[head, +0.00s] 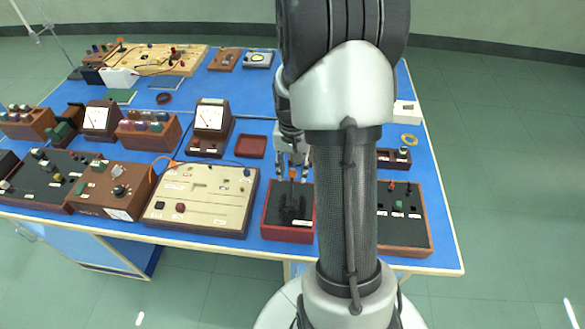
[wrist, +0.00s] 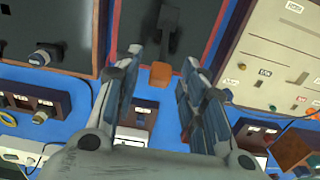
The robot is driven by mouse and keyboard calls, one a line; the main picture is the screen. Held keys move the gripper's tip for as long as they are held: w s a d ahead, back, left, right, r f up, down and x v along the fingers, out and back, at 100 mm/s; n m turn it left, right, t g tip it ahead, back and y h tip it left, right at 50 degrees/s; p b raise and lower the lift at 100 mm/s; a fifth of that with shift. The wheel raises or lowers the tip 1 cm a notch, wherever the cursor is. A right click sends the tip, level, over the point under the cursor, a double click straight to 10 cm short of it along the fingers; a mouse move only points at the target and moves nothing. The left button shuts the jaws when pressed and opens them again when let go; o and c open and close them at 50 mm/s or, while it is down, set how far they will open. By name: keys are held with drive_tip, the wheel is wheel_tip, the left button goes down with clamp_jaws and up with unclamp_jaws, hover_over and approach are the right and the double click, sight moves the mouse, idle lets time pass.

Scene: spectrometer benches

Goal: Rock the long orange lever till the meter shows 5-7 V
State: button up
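The lever's orange end (head: 292,173) stands above a black-topped box with a reddish-brown rim (head: 264,215) near the bench's front edge. In the wrist view the orange end (wrist: 161,75) sits on a dark arm (wrist: 167,25). My gripper (wrist: 162,55) is open, its fingers on either side of the orange end with a visible gap to each. In the head view my gripper (head: 292,158) is just behind the lever, partly hidden by my arm. Two white-faced meters, a left one (head: 97,118) and a right one (head: 209,117), stand further left; their readings are too small to tell.
A cream panel (head: 215,192) adjoins the lever box on the left. A dark switch box (head: 403,232) stands to its right, partly behind my arm. A small red tray (head: 251,146) lies behind. Blue bench top is free at the back middle.

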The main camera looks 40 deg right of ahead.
clamp_jaws()
idle(0.6)
